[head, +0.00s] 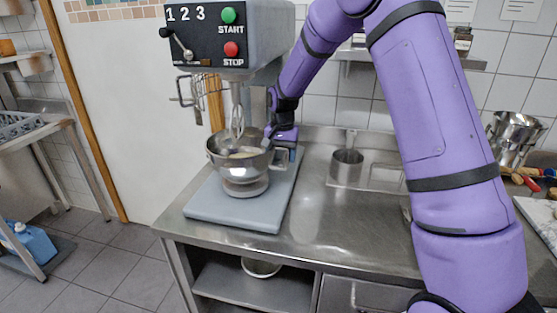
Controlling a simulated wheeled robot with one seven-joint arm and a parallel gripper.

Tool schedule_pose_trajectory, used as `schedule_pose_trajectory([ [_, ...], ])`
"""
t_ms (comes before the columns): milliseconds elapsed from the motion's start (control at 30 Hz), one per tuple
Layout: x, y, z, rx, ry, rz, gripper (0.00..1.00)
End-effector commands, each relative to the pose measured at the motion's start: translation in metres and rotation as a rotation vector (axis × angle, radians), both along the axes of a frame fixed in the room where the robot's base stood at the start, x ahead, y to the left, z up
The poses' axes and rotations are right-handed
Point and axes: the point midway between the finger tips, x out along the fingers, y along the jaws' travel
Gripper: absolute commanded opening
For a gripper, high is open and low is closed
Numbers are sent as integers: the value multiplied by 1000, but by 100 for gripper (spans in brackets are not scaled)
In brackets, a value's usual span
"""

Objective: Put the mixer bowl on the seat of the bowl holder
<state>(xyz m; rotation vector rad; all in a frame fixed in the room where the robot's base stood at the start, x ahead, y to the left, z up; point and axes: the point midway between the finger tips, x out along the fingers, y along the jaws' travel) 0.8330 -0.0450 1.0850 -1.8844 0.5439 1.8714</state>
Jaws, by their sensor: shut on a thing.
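The mixer bowl (229,170) is a shiny steel bowl with something pale inside. It hangs upright below the wire whisk (237,122), whose lower end reaches down into the bowl's mouth. My gripper (275,145) is shut on the bowl's right side near the rim; the fingertips are partly hidden. The bowl's underside hides much of the seat, and I cannot tell whether the two touch.
A steel pot (347,166) stands on the counter (325,220) to the right. Free counter lies in front of the pot.

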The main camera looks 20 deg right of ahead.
Motion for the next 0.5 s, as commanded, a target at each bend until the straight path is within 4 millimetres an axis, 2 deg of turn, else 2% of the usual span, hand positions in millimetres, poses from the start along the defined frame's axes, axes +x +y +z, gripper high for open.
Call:
schedule_pose_trajectory([
  [233, 11, -7, 0, 1, -4, -2, 0],
  [500, 9, -6, -32, 0, -4, -1, 0],
])
